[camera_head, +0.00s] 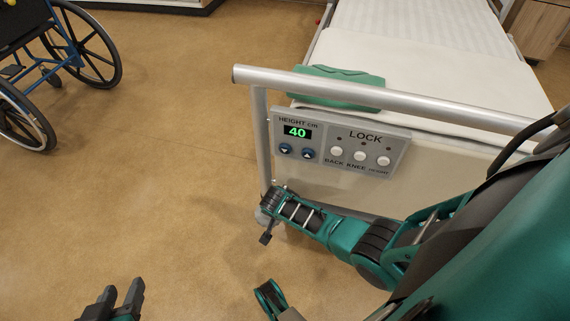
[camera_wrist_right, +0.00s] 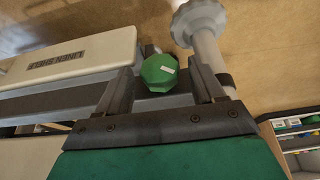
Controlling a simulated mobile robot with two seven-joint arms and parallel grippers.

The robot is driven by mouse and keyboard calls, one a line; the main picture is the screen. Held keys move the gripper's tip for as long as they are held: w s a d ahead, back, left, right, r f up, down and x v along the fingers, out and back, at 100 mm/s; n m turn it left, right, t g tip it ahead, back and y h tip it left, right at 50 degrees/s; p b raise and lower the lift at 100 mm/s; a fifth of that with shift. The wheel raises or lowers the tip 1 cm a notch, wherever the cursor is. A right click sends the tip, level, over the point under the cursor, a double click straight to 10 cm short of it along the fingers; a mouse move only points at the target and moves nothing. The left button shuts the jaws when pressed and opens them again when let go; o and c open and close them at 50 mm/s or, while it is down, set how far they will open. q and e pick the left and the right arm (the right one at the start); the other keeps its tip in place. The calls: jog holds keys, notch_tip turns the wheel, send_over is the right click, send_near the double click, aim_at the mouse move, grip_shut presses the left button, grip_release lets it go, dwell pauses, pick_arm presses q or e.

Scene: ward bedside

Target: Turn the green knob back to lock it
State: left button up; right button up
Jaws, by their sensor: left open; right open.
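My left gripper (camera_head: 120,298) is open and empty at the bottom left of the head view, over the floor and away from the bed.
The bed's end rail (camera_head: 380,96) carries a control panel (camera_head: 330,142) reading 40, with LOCK buttons. A wheelchair (camera_head: 60,60) stands at upper left. In the wrist view, a linen shelf board (camera_wrist_right: 80,57) and a grey post (camera_wrist_right: 208,50) flank the knob.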

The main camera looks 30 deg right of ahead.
jog(key=shift+c, duration=0.5)
jog(key=c, duration=0.9)
pick_arm(q)
jog(key=shift+a+f, duration=0.1)
jog(key=shift+a, duration=0.05)
